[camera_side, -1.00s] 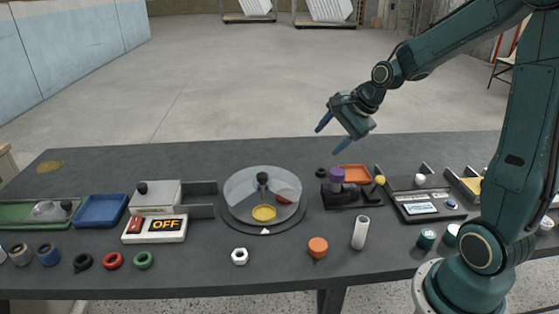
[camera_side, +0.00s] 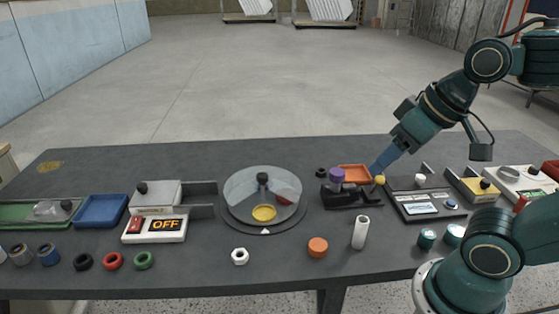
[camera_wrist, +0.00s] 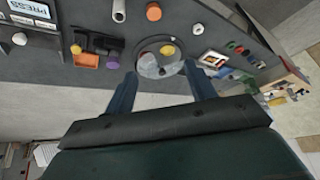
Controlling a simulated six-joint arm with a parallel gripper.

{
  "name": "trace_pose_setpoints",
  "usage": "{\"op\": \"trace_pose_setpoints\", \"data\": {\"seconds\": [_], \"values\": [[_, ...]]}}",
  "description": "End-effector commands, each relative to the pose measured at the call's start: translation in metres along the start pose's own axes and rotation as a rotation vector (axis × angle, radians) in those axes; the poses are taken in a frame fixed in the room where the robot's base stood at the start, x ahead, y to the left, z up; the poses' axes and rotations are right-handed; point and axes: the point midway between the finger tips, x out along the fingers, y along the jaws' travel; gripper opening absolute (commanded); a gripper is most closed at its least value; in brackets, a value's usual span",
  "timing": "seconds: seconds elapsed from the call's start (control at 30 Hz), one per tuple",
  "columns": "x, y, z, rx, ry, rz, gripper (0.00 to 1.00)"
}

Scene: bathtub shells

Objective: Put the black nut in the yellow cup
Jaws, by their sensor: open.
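The yellow cup (camera_side: 264,213) is a shallow round dish in the front part of a turntable under a clear cover; the wrist view also shows the yellow cup (camera_wrist: 168,49). A small black round piece (camera_side: 321,172) lies behind the black fixture, left of the orange tray; it looks like the black nut, but it is too small to be sure. A black ring (camera_side: 83,262) lies at the front left beside red and green rings. My gripper (camera_side: 379,171) is open and empty, its blue fingers pointing down near the orange tray's right end; the wrist view shows the fingers apart (camera_wrist: 159,70).
The turntable (camera_side: 236,222) has a dark central knob and clear walls. A black fixture with a purple knob (camera_side: 337,175) stands in front of the orange tray (camera_side: 355,167). A white hex nut (camera_side: 240,256), orange knob (camera_side: 318,247) and white tube (camera_side: 361,232) stand in front.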

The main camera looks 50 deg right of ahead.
Motion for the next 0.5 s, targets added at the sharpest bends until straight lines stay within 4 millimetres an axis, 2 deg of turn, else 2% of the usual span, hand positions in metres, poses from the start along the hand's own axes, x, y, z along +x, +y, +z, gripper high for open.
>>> {"op": "trace_pose_setpoints", "data": {"seconds": [0.17,0.23,0.3,0.5], "values": [[-0.0057,-0.0011,0.0118,-0.088,0.0,-0.002,0.55],[-0.006,-0.0011,0.0128,-0.097,-0.001,-0.002,0.55],[-0.006,-0.001,0.0129,-0.099,-0.001,-0.002,0.62],[-0.0059,-0.001,0.0125,-0.096,-0.001,-0.001,0.62]]}}
